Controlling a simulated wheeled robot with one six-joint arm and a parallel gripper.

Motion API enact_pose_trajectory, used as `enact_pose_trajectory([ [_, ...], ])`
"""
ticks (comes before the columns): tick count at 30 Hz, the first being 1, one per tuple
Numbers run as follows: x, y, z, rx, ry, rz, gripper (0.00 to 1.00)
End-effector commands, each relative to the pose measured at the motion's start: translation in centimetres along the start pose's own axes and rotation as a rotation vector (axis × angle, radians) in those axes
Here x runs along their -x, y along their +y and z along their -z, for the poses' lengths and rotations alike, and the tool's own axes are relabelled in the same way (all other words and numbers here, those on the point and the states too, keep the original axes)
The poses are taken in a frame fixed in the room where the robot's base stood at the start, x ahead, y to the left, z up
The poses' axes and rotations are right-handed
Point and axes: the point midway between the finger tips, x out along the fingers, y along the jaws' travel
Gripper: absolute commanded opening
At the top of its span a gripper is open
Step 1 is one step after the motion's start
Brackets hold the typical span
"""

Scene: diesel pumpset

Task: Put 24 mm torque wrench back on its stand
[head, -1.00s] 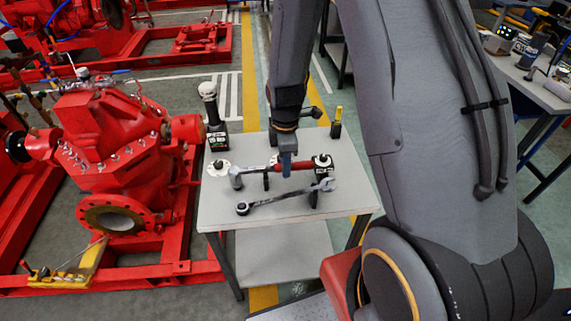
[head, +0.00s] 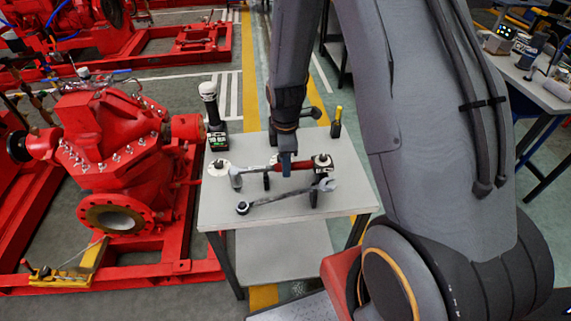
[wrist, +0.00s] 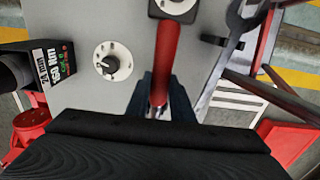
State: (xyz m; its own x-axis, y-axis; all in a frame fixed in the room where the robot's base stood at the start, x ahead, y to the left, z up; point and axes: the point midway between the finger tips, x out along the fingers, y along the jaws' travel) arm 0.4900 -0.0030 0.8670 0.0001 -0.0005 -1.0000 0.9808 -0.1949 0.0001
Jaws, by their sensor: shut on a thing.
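The torque wrench (head: 305,165) has a red handle and a grey shaft that runs left over the small table. Its red handle also shows in the wrist view (wrist: 167,60). My gripper (head: 286,168) is shut on the handle from above; its blue fingers flank it in the wrist view (wrist: 158,100). A dark stand post (head: 266,181) shows below the shaft. A black block with a white round top (head: 322,161) stands at the handle's right end. I cannot tell whether the wrench touches these supports. The gripped part is partly hidden by my fingers.
A grey wrench (head: 285,195) lies in front, close to the held one. A white dial (head: 219,168) is at the table's left. A black labelled tool (head: 214,125) and a yellow-topped item (head: 337,122) stand at the back. The table's front strip (head: 250,220) is clear.

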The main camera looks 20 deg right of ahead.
Motion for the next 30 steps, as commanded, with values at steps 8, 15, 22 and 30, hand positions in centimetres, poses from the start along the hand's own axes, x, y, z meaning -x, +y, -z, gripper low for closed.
enact_pose_trajectory([
  [8, 0.0, 0.0, 0.0, 0.0, 0.0, -0.001, 0.0],
  [15, -0.4, 0.0, 0.0, 0.0, 0.0, -0.001, 0.0],
  [22, -0.8, 0.0, 0.0, 0.0, 0.0, 0.0, 0.0],
  [30, -1.2, 0.0, 0.0, 0.0, 0.0, 0.0, 0.0],
])
